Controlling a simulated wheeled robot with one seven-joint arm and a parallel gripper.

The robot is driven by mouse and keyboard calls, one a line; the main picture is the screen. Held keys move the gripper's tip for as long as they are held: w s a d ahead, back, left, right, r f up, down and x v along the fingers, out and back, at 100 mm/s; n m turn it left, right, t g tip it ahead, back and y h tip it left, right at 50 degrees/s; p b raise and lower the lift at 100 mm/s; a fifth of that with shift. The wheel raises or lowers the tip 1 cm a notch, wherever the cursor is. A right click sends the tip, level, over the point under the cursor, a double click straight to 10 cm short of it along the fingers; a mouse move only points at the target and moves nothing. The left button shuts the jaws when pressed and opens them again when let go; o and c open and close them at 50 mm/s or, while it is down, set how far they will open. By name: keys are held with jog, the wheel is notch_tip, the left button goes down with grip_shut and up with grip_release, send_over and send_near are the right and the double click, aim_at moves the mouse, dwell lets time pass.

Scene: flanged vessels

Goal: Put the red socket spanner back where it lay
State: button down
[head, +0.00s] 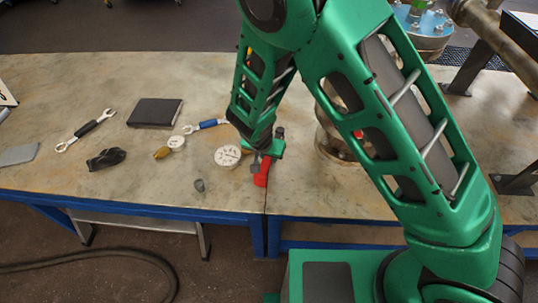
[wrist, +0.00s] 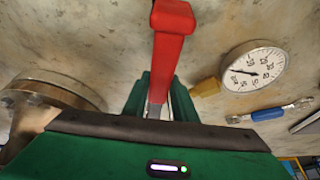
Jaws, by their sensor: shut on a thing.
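The red socket spanner (head: 262,173) is in my gripper (head: 264,151), near the front edge of the bench (head: 60,190). In the wrist view its red handle (wrist: 171,45) sticks out beyond the green fingers (wrist: 158,100), which are shut on it. In the head view the handle points towards the bench's front edge. Its far end is mostly hidden by my gripper. I cannot tell whether the spanner touches the bench top or hangs just above it.
A white dial gauge (head: 228,157) lies just left of my gripper. A flanged vessel (head: 330,142) stands right, partly hidden by my arm.

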jog(key=shift+f, duration=0.35)
jog(key=c, duration=1.4)
grip_release()
jog(key=shift+o, duration=0.2)
jog(key=v, duration=1)
jog(key=shift+s+r, duration=0.1)
jog(key=shift+r, duration=0.25)
